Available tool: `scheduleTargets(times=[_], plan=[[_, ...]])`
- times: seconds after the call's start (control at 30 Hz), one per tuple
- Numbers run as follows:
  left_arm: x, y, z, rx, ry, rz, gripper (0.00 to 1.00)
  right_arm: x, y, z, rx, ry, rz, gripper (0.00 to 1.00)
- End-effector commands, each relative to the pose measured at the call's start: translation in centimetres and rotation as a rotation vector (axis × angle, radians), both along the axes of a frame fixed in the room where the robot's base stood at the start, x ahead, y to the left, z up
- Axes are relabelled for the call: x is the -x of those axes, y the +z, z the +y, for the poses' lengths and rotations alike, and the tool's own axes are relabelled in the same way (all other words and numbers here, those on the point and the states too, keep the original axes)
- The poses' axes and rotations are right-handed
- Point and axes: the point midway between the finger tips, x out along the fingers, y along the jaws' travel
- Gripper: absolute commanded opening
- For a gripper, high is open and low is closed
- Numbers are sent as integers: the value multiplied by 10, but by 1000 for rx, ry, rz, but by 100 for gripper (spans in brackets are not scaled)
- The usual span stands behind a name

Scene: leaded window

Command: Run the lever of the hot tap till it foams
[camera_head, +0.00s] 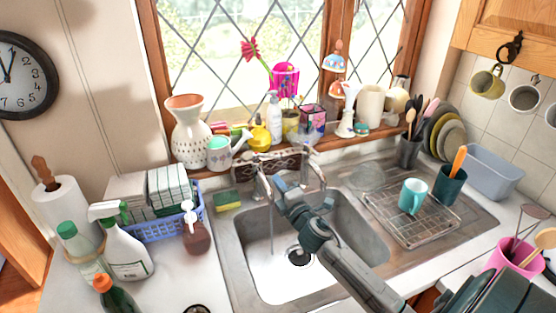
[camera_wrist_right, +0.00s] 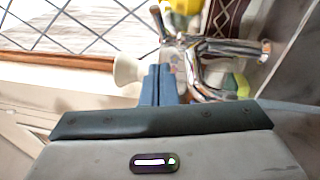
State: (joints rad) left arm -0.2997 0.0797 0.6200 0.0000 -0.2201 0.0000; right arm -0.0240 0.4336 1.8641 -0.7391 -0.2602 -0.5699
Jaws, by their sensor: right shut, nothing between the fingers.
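Two chrome taps stand behind the steel sink (camera_head: 361,230): the left tap (camera_head: 258,183) and the right tap (camera_head: 311,170). I cannot tell by marking which is the hot one. A thin, pale vertical line like a water stream hangs under the left tap into the basin. The basin floor around the drain is whitish; I cannot tell whether that is foam. My right gripper (camera_head: 281,187) is shut and empty, between the taps. In the right wrist view its blue fingers (camera_wrist_right: 159,84) are together beside a chrome tap (camera_wrist_right: 205,62); contact is unclear. My left gripper is out of view.
A yellow-green sponge (camera_head: 227,201) and a brown soap bottle (camera_head: 195,232) are left of the sink. A wire rack (camera_head: 420,233) with a teal mug (camera_head: 412,196) is on the right. The windowsill behind the taps is crowded with vases and bottles.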

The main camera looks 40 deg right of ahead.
Motion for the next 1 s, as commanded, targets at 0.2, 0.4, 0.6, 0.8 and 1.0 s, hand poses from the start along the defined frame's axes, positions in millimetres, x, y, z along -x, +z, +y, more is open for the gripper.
scheduleTargets(times=[0.2, 0.4, 0.6, 0.8, 1.0], plan=[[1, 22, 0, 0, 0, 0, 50, -43, 9, -10, 2, -1, 1, 0], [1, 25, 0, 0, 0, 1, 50, -56, 12, -30, 2, 0, 1, 0], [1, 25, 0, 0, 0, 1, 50, -61, 12, -35, 0, 1, 0, 0], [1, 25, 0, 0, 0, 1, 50, -60, 12, -35, 0, 1, 0, 0], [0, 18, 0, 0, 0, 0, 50, -57, 9, -42, 3, 7, 0, 0]])
